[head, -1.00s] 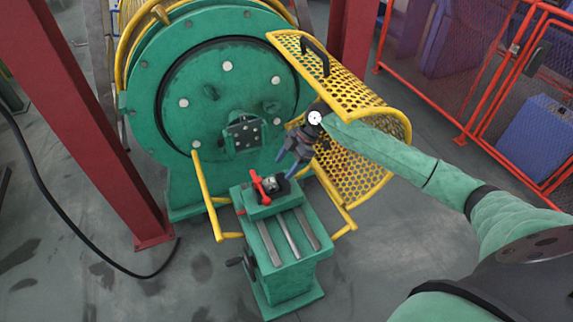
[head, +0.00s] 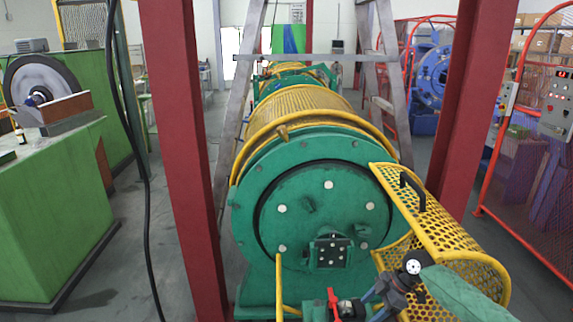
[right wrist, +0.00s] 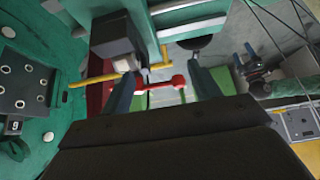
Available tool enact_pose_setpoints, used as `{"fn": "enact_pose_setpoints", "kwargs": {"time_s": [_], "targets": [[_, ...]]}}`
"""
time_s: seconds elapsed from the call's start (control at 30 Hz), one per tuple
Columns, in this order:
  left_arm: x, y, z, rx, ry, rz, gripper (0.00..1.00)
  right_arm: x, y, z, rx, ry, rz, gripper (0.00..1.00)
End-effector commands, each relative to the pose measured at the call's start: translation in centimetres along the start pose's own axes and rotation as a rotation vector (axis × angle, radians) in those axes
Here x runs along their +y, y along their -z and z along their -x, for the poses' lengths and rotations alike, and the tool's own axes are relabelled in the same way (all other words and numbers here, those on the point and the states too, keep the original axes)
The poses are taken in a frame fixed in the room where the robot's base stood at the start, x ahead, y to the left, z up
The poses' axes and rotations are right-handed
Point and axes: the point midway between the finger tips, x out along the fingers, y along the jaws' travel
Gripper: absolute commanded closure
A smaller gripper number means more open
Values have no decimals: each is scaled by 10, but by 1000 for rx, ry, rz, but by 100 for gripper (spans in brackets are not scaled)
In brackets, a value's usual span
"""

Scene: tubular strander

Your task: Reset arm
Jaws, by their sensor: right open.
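My right arm (head: 445,295) comes in from the lower right of the head view. My right gripper (head: 376,299) is open and empty, just right of a red handle (head: 333,303) on the green stand at the bottom edge. In the right wrist view the two fingers of my right gripper (right wrist: 163,88) are apart, and the red handle (right wrist: 178,82) shows between them. I cannot tell whether they touch it. My left gripper is not in view.
The green strander drum (head: 325,205) stands ahead, with a yellow mesh guard (head: 440,235) open beside my right arm. Red posts (head: 180,150) flank it. A black cable (head: 115,110) hangs at left, near a green machine (head: 50,220). Orange fencing (head: 525,240) stands at right.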

Motion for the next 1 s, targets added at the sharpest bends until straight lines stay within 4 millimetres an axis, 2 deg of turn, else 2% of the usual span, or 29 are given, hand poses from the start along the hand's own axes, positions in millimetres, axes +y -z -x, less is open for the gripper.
{"fn": "enact_pose_setpoints", "kwargs": {"time_s": [0.17, 0.4, 0.57, 0.8, 1.0], "targets": [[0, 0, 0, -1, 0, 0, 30, -12, 6, -17, -7, -1, -15, 38], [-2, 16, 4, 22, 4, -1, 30, -32, 15, -42, -22, -7, -45, 38], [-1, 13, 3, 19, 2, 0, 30, -50, 23, -63, -33, -19, -78, 38], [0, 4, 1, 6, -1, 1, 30, -92, 39, -100, -56, -64, -172, 38], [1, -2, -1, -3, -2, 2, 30, -132, 52, -124, -74, -129, -297, 38]]}}
